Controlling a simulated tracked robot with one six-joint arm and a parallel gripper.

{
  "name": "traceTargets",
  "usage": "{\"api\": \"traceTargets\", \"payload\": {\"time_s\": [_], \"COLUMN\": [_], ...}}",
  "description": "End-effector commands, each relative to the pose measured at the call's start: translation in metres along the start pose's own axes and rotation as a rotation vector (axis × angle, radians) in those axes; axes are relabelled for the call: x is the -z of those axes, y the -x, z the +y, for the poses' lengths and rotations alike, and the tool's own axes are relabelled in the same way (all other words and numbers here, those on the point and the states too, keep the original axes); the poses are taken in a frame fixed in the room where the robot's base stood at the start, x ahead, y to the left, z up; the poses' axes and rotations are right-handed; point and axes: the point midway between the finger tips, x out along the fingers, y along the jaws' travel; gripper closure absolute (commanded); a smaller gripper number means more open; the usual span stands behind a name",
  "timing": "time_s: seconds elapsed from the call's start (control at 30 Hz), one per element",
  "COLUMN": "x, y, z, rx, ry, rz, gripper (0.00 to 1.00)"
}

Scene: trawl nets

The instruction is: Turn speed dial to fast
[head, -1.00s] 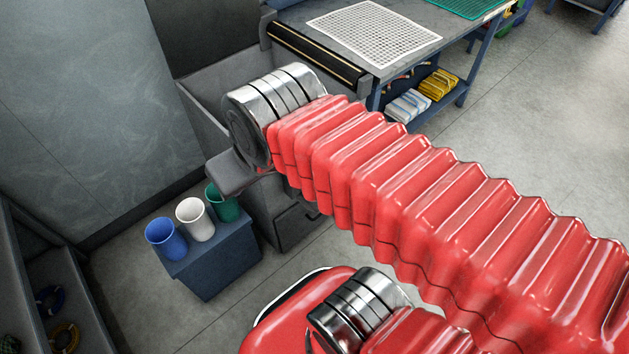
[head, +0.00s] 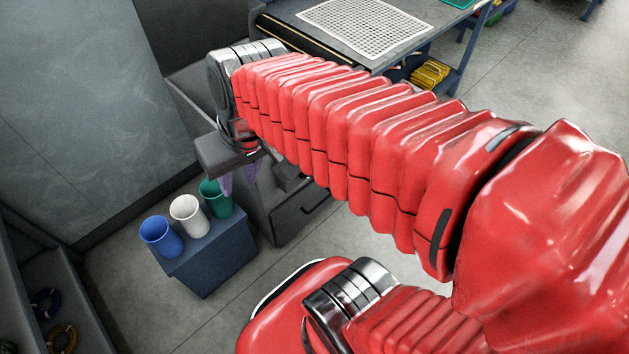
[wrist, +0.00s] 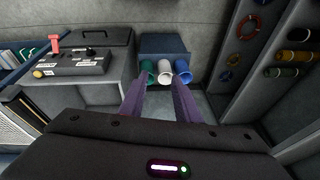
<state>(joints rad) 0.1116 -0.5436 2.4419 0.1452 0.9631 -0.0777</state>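A dark control panel (wrist: 78,63) sits on a grey cabinet at the left in the wrist view. It carries a red lever (wrist: 55,43), a black knob (wrist: 90,52) that looks like the speed dial, a yellow button (wrist: 38,74) and white labels too small to read. Which way the knob points is unclear. My gripper (wrist: 161,88) has its two purple fingers apart with nothing between them. It is off to the right of the panel, touching nothing I can see. In the head view the purple fingers (head: 238,178) hang below my wrist, and my arm hides most of the panel area.
Blue (head: 161,236), white (head: 189,215) and green (head: 215,198) cups stand on a dark blue box (head: 210,262) near my gripper. A shelf with rings and rolls (wrist: 270,75) is at the right in the wrist view. A table with a white mesh (head: 365,30) stands behind my arm.

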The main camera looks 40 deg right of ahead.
Motion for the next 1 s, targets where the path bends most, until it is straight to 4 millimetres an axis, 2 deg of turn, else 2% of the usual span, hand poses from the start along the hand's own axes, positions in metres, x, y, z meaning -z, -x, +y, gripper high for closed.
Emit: {"api": "traceTargets", "payload": {"time_s": [0.5, 1.0], "x": [0.014, 0.034], "y": [-0.062, -0.120], "z": [0.024, 0.060], "rx": [0.215, 0.501], "ry": [-0.261, -0.540], "rz": [-0.270, -0.400], "gripper": [0.70, 0.70]}}
